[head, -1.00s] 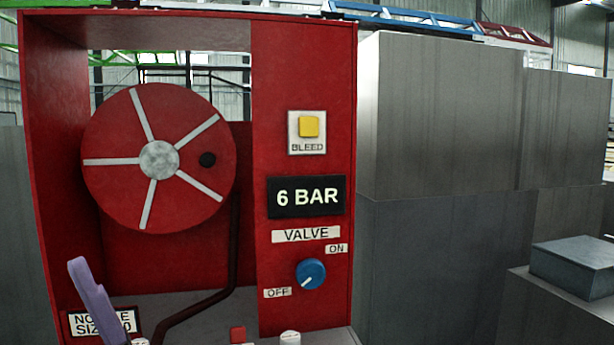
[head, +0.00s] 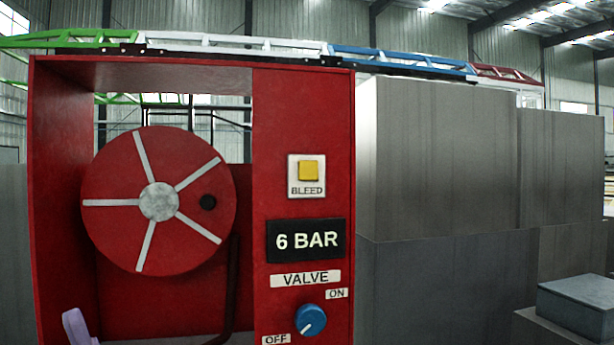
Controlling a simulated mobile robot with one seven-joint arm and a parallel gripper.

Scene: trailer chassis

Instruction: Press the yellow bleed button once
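The yellow bleed button (head: 308,170) sits on a pale square plate (head: 307,190) marked BLEED, on the right panel of a red cabinet (head: 270,110). Below it a black display (head: 306,240) reads 6 BAR. Under that are a VALVE label and a blue knob (head: 311,320) between ON and OFF labels, its white mark pointing down-left towards OFF. My gripper is not in this view.
A red hose reel (head: 159,201) with white spokes fills the cabinet's left side. A purple piece (head: 79,326) shows at the bottom left. Large grey blocks (head: 440,160) stand to the right, with a grey box (head: 580,305) at the lower right.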

